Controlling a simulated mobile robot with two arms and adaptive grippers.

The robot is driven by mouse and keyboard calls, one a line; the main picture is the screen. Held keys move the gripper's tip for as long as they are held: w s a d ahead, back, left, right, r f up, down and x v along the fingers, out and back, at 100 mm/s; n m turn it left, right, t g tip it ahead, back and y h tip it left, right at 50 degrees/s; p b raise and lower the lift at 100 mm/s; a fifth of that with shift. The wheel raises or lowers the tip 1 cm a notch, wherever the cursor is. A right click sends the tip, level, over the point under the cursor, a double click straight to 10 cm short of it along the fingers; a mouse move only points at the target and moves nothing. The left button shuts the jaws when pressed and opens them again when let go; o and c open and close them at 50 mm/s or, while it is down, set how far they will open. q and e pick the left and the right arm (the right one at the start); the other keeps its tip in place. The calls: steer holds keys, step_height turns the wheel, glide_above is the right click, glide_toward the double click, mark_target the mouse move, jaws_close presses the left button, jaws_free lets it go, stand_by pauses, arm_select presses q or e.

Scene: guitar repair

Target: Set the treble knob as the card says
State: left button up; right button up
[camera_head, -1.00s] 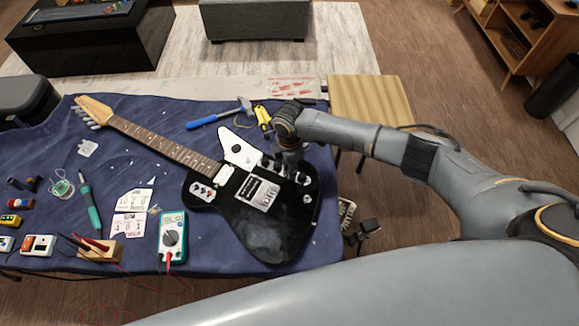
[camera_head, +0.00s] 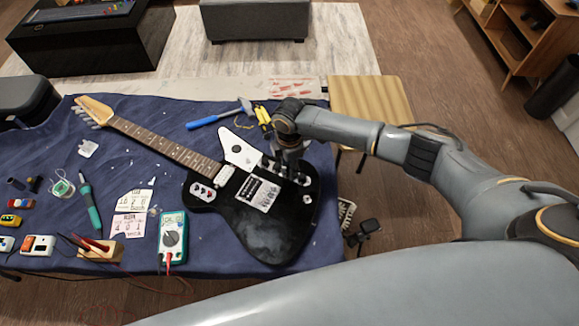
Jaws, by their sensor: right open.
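The black electric guitar (camera_head: 265,229) lies on the blue cloth, its neck pointing to the upper left. Small dark knobs sit on its body near the white pickguard (camera_head: 239,150); one shows at the right edge of the body (camera_head: 304,180). My right gripper (camera_head: 290,173) points down over this row of knobs, open. It hides part of the row, and I cannot tell whether its fingers touch a knob or which knob is the treble one. Two paper cards, an upper one (camera_head: 136,202) and a lower one (camera_head: 129,226), lie left of the guitar; their writing is too small to read.
A multimeter (camera_head: 172,238) stands close to the guitar's lower left. A blue-handled hammer (camera_head: 205,121) and yellow-handled tool (camera_head: 262,116) lie behind it. A soldering iron (camera_head: 90,207) and a wooden block (camera_head: 101,251) with red leads are farther left.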

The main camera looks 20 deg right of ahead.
step_height(320, 180, up, 11)
stand_by(0.3)
steer(key=shift+f, duration=0.1)
stand_by(0.4)
